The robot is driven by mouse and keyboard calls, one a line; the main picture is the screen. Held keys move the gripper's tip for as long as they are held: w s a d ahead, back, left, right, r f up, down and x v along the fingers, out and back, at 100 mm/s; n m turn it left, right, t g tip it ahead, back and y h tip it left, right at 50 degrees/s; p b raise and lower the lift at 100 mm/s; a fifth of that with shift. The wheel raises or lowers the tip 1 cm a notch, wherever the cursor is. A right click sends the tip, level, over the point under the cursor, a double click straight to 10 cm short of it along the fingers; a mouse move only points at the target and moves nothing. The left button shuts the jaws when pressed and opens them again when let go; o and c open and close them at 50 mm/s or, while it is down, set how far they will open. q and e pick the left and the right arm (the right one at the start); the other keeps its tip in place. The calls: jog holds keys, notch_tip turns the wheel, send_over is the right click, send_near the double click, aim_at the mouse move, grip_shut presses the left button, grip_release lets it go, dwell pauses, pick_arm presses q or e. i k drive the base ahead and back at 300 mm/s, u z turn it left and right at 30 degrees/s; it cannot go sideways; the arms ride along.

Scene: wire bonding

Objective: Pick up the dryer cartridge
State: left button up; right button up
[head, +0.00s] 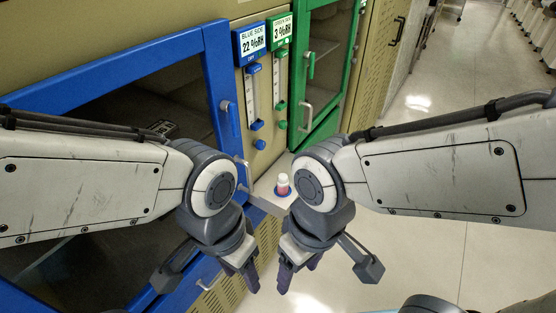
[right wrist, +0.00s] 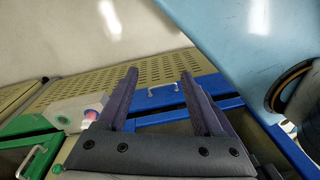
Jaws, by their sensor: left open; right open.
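The dryer cartridge appears to be the small bottle with a white cap and pink body (head: 283,185). It stands upright on a small light shelf (head: 262,192) between the blue and green cabinets. In the right wrist view a pink and white round thing (right wrist: 91,115), likely the same cartridge, shows left of the fingers. My left gripper (head: 243,278) is open and empty, in front of the shelf and lower left of the cartridge. My right gripper (head: 298,277) is open and empty, below the cartridge in the picture; it also shows in the right wrist view (right wrist: 160,80).
The blue-framed cabinet door (head: 221,75) is at left, the green-framed one (head: 301,70) at right. Open floor (head: 430,130) lies to the right.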

aim_at(283, 182)
jog(key=z, duration=1.65)
jog(key=i, duration=1.7)
jog(key=u, duration=2.85)
